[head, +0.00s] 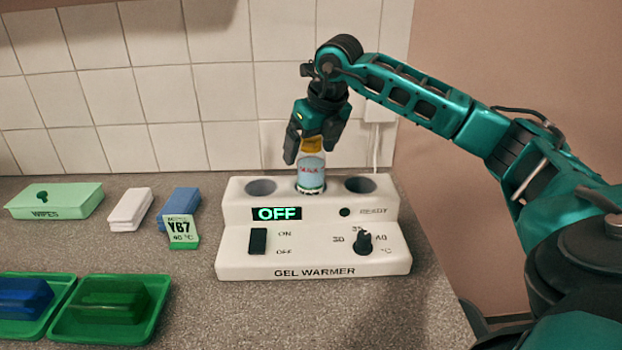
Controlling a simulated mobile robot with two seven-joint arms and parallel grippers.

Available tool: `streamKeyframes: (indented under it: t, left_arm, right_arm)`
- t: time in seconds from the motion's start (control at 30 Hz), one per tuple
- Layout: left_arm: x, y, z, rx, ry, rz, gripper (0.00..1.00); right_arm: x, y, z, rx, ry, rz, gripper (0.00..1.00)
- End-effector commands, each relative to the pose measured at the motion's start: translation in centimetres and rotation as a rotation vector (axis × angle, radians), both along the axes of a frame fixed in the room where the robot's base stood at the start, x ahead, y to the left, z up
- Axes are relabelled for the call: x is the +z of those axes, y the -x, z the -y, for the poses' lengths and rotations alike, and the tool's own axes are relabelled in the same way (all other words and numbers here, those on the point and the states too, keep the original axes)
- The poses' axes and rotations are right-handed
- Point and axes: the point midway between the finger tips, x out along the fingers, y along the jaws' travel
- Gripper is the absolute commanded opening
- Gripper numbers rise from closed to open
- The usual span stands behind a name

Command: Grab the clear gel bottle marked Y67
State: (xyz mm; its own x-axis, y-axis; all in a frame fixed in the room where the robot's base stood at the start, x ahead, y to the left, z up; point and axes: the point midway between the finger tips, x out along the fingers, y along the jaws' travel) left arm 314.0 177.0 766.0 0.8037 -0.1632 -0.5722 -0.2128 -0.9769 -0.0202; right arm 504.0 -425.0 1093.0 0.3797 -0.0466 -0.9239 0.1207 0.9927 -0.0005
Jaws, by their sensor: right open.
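A clear bottle (311,178) with pale blue contents, an orange cap and small red lettering stands upright in the middle well of the white gel warmer (313,262). The lettering is too small to read. My right gripper (311,148) reaches down from above, with its open fingers on either side of the bottle's cap. I cannot tell if they touch it. My left gripper is not in view.
The warmer's display (276,213) reads OFF; its outer wells look empty. A green wipes box (55,201), white folded cloths (130,209) and blue folded cloths (181,203) lie at left. Green trays (154,325) hold a blue and a green item. The tiled wall stands close behind.

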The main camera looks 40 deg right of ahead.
Motion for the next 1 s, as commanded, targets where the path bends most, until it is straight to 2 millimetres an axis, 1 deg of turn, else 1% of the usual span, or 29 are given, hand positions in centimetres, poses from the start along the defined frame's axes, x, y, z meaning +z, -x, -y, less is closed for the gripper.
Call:
streamKeyframes:
  t: [0.2, 1.0]
  left_arm:
    - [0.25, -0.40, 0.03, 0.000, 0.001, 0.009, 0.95]
    - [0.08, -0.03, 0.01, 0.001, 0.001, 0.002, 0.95]
  right_arm:
    - [-0.08, -0.04, -0.02, 0.000, 0.000, 0.000, 0.90]
    - [-0.08, -0.01, 0.00, 0.000, 0.000, -0.001, 0.13]
